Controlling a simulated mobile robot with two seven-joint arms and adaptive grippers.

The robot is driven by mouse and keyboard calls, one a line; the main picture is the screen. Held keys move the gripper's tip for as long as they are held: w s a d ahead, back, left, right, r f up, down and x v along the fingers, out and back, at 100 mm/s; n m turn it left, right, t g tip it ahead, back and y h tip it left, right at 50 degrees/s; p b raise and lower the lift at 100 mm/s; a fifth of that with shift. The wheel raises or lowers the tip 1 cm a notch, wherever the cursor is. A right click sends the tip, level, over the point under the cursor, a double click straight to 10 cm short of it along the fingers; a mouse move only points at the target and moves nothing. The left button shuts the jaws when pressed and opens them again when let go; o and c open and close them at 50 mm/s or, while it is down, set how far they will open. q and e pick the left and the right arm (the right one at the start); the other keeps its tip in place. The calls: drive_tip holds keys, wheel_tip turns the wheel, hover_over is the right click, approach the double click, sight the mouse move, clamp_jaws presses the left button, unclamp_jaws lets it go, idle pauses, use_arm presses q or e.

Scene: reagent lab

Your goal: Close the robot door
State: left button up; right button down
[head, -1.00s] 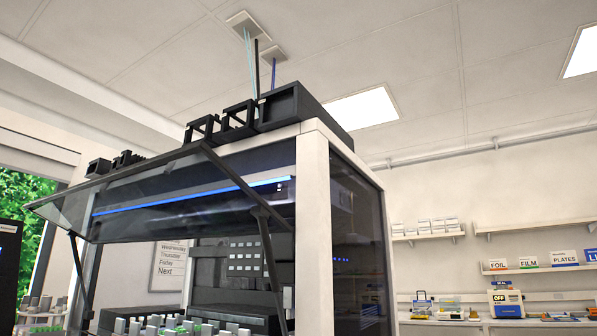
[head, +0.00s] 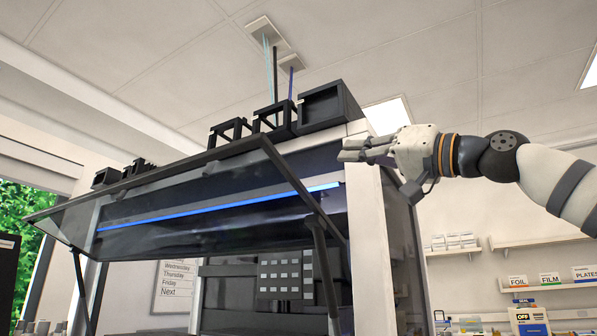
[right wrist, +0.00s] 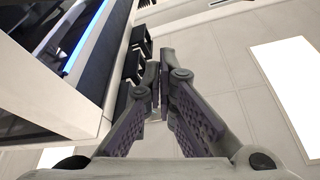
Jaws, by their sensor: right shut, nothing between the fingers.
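The robot door is a tinted glass panel (head: 150,212) with a dark frame, hinged at the top of a white and black enclosure (head: 372,225). In the head view it is swung up and open, tilted outward, held by a dark strut on each side. My right gripper (head: 345,150) is raised at the enclosure's upper right corner, pointing left, with its fingers shut and empty. In the right wrist view its fingertips (right wrist: 158,80) are close together, with the enclosure on the left. My left gripper is in neither view.
Black brackets and boxes (head: 325,105) stand on the enclosure's top. A blue light strip (head: 225,206) runs behind the glass. Shelves (head: 545,288) with labelled boxes are on the right wall. Open air lies in front of the door.

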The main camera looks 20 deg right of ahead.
drive_tip(key=w+a, duration=0.5)
drive_tip(key=w, duration=0.2)
drive_tip(key=shift+a+f, duration=0.4)
idle(0.3)
drive_tip(key=shift+w, duration=0.2)
